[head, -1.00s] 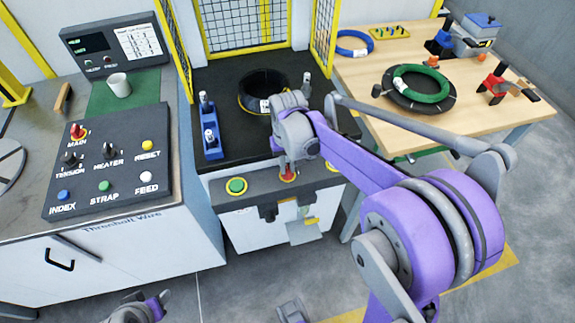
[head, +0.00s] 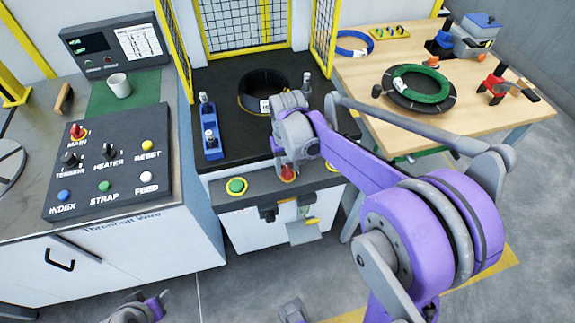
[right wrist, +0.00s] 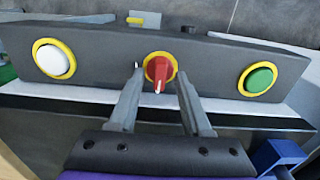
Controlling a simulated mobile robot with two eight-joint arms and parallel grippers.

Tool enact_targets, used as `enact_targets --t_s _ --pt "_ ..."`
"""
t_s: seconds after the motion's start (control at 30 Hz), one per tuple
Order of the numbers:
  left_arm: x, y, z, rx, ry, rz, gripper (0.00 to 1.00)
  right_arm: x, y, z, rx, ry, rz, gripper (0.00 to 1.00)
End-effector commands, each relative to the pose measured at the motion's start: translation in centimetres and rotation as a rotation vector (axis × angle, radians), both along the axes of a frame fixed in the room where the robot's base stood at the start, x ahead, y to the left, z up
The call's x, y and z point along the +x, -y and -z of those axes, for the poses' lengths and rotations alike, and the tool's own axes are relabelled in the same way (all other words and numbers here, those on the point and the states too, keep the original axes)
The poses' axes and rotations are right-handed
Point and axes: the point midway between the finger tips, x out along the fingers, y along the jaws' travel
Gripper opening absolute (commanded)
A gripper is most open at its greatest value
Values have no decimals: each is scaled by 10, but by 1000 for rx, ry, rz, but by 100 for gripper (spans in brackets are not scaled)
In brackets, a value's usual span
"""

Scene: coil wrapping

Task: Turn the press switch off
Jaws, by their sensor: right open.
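The press switch is a red rotary knob (head: 288,173) on a yellow ring, on the grey front panel of the press (head: 220,196). In the right wrist view the knob (right wrist: 158,70) shows in full, its handle pointing nearly straight down with a pale mark. My right gripper (right wrist: 160,82) is open, one finger on each side of the handle. A gap shows between each finger and the handle, and I see no clear contact. In the head view my right gripper (head: 286,166) is just above the knob and partly hidden by its own wrist.
A green button (head: 237,186) and a white button (right wrist: 54,60) flank the switch. A black coil (head: 263,91) and a blue fixture (head: 210,130) sit on the press bed. A control console (head: 110,170) stands left; a wooden table (head: 360,80) with coils stands right.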

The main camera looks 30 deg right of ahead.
Motion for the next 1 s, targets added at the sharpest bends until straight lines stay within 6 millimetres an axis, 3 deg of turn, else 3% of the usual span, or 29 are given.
enact_targets --t_s 0.17,0.5,0.7,1.0 --pt "0 0 -1 0 0 0 50 0 0 -9 0 0 0 49" --pt "1 0 -9 0 3 0 50 0 0 -74 0 0 0 49" --pt "2 0 -12 0 4 0 50 0 0 -101 0 0 0 49" --pt "2 0 -12 0 4 0 50 0 0 -108 0 0 0 49"
